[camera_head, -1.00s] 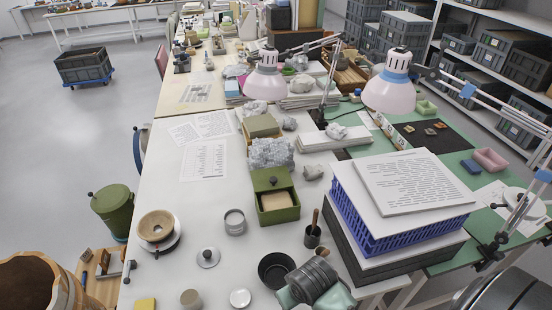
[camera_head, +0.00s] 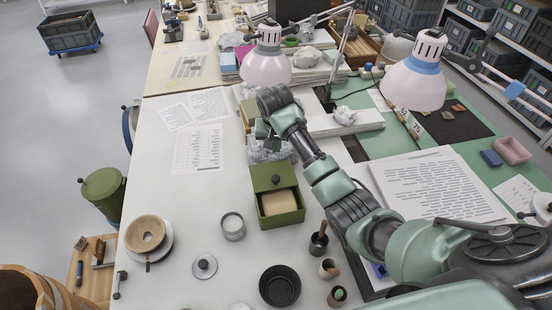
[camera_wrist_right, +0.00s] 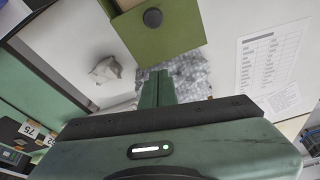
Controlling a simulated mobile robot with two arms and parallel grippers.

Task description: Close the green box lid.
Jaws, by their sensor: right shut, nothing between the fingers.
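The green box (camera_head: 281,220) stands open on the white table in the head view, with a tan block (camera_head: 277,203) inside. Its green lid (camera_head: 262,174) stands raised at the back edge, with a dark round knob. The lid also shows at the top of the right wrist view (camera_wrist_right: 175,38), knob included. My right gripper (camera_head: 263,133) is beyond the raised lid, above the grey speckled block (camera_head: 258,152). In the right wrist view its fingers (camera_wrist_right: 157,76) are together and empty, apart from the lid in the picture. My left gripper is out of view.
A pink-shaded lamp (camera_head: 265,68) stands beyond my right gripper. A metal tin (camera_head: 232,226) and a black bowl (camera_head: 280,285) are near the box. Printed sheets (camera_head: 198,150) lie to its left. The table left of the box is mostly clear.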

